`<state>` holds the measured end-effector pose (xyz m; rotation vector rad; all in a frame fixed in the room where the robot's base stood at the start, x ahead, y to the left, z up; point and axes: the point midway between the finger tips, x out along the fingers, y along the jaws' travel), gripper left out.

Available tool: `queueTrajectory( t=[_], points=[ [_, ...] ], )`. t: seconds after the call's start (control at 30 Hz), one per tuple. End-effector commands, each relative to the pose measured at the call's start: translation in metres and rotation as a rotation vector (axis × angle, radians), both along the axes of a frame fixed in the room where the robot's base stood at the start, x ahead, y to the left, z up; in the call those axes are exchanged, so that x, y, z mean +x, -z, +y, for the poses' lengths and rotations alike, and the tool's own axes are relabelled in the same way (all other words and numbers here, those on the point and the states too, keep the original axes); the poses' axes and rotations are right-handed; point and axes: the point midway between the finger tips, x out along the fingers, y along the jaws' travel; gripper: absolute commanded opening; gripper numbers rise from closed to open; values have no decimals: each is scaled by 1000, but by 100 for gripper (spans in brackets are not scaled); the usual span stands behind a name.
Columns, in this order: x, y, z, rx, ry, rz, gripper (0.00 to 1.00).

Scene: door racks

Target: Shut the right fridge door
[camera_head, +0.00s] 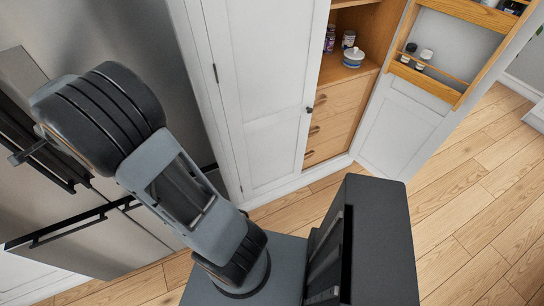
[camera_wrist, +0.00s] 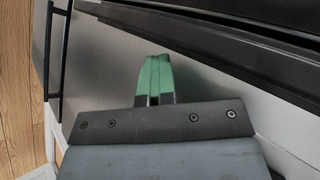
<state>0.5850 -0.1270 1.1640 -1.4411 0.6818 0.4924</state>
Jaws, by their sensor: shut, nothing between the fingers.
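The stainless steel fridge (camera_head: 130,235) stands at the left of the head view, with dark bar handles on its front. My arm covers much of it, so I cannot tell there how far the right door stands open. In the wrist view, my gripper (camera_wrist: 155,80) is shut and empty, its green fingertips together, in front of a grey metal panel (camera_wrist: 100,60). I cannot tell whether the tips touch it. A long dark bar (camera_wrist: 220,40) runs across the upper right, and a thin black handle (camera_wrist: 56,50) is at the left.
A tall white cupboard (camera_head: 265,90) stands right of the fridge, its left door shut. Its right door (camera_head: 405,125), with wooden racks, is open over the floor. Inside are shelves with jars and wooden drawers (camera_head: 340,120). Bare wooden floor (camera_head: 480,200) lies at the right.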

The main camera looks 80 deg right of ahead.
Motion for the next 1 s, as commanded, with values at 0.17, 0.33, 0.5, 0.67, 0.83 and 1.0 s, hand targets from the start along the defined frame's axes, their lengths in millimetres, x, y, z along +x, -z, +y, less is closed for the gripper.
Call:
queueTrajectory(
  t=[0.17, 0.33, 0.5, 0.67, 0.83, 1.0],
  points=[
    [3, -7, -9, -12, 14, -23, 0],
    [2, -7, -10, -13, 18, -24, 0],
    [1, -8, -8, -14, 20, -22, 0],
    [-9, -12, 8, -13, 19, -18, 0],
    [-24, -12, 35, -13, 14, -12, 0],
    [-33, -22, 47, -12, 12, -11, 0]
  ],
)
